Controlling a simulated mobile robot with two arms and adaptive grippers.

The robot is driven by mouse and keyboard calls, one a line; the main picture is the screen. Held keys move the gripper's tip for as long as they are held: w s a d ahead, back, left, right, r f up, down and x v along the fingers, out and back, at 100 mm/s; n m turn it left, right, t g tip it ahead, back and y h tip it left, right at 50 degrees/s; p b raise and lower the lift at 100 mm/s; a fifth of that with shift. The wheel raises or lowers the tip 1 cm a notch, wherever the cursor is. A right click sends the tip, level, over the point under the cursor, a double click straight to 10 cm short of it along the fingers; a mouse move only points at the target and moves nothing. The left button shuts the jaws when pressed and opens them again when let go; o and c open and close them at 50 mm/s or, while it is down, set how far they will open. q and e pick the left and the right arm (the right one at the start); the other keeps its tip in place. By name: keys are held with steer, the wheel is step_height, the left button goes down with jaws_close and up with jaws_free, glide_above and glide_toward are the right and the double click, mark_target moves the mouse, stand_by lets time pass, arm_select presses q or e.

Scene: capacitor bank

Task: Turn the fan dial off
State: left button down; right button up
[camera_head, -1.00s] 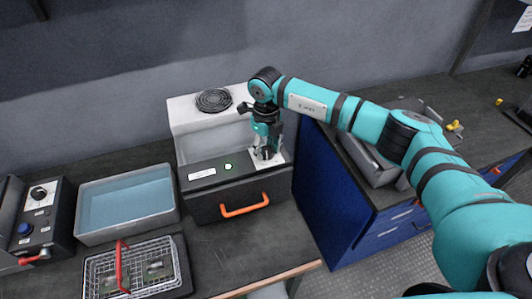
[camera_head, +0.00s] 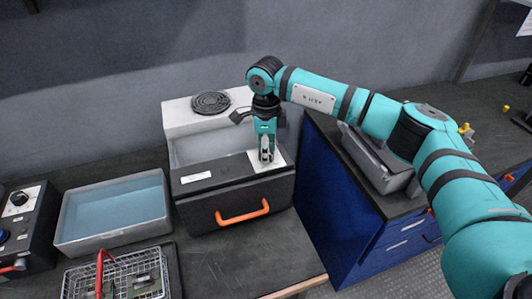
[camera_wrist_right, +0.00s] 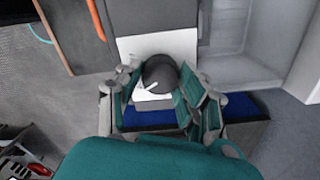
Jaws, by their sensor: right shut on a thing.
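The fan dial (camera_wrist_right: 161,72) is a dark round knob with a white pointer line, on a white plate (camera_wrist_right: 172,45) in the right wrist view. In the head view the plate (camera_head: 280,160) is on the right of the dark front box's top, and the dial is mostly hidden by my gripper. My right gripper (camera_head: 266,156) points down over it. In the wrist view its fingers (camera_wrist_right: 163,90) stand on either side of the dial, shut on it. My left gripper is in neither view.
The dark box (camera_head: 190,216) has an orange handle (camera_head: 242,213) and sits before a white housing with a round grille (camera_head: 210,102). Left are a grey tray of bluish liquid (camera_head: 113,207), a wire basket (camera_head: 118,278) and a control box (camera_head: 22,210). A blue cabinet (camera_head: 334,190) stands right.

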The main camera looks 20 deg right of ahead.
steer(key=shift+r, duration=0.1)
steer(key=shift+w, duration=0.1)
stand_by(0.4)
steer(key=o, duration=1.2)
step_height(320, 180, up, 12)
